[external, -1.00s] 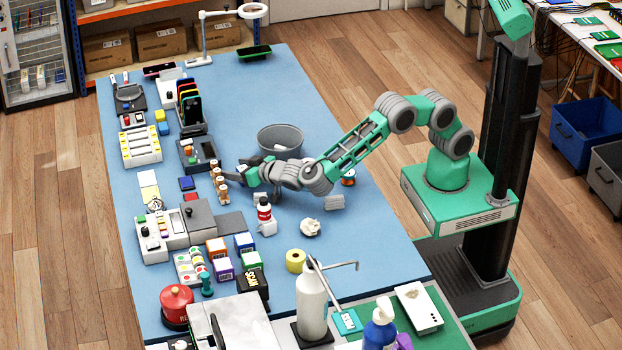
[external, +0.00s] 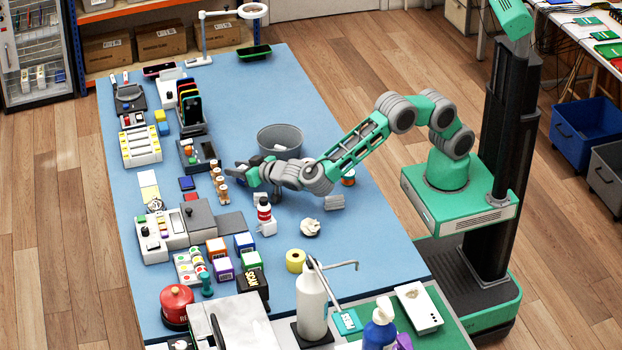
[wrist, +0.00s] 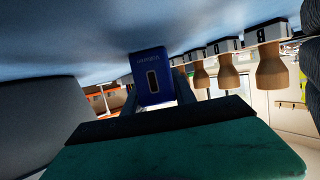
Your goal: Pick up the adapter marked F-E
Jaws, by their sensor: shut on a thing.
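My gripper (external: 236,171) is over the blue mat (external: 330,232), between the grey bin and the row of wooden-handled stamps. The block does not show clearly in the external view. The wrist picture appears upside down, with the mat along its top.
The grey bin (external: 281,140) stands just behind my gripper. The wooden-handled stamps (external: 219,183) stand close on the left. The mat's right side has free room.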

